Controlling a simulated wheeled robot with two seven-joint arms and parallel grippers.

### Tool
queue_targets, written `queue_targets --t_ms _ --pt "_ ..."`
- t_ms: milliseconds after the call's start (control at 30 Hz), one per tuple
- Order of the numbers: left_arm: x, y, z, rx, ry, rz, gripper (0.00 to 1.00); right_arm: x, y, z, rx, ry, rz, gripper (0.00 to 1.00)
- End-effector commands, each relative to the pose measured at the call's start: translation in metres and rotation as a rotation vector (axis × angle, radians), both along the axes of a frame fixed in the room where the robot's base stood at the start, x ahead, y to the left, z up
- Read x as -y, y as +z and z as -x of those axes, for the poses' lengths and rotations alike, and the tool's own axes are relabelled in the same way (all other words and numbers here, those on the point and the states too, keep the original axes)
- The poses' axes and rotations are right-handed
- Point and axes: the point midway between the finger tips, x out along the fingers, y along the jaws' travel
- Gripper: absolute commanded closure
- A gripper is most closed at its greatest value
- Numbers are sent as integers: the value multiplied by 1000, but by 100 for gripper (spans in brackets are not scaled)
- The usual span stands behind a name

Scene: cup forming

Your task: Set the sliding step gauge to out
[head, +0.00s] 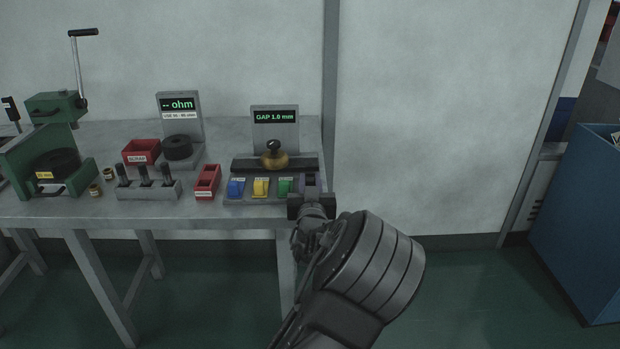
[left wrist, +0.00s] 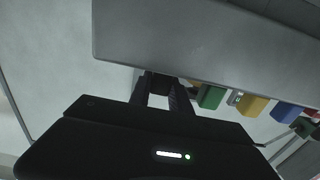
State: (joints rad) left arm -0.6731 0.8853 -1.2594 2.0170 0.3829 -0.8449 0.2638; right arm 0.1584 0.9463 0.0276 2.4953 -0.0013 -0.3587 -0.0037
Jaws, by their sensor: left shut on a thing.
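The gauge station stands at the table's right end, with a display (head: 275,117) reading "GAP 1.0 mm". Its base (head: 247,201) carries a blue block (head: 236,188), a yellow block (head: 261,187), a green block (head: 285,186) and a dark purplish piece (head: 309,181) at the right. My left gripper (head: 311,194) is at that right end, shut on the dark piece, which I take to be the step gauge's slider. The fingers partly hide it. In the left wrist view my fingers (left wrist: 166,90) reach under a grey edge, beside the green block (left wrist: 210,96). My right gripper is not in view.
To the left are a red tray (head: 207,182), a rack of black pins (head: 148,190), an ohm meter (head: 180,112), a scrap bin (head: 141,151) and a green press (head: 42,160).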

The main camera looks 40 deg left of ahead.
Motion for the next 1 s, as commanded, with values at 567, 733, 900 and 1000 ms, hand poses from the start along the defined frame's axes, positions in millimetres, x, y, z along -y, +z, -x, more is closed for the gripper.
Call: queue_targets --t_ms 567,733,900,1000 --pt "5 -1 6 -2 0 1 61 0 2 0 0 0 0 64" --pt "5 0 6 -1 0 1 55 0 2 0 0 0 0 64" --pt "5 0 6 -1 0 1 55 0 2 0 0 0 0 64" --pt "8 0 10 1 0 1 55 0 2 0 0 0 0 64"
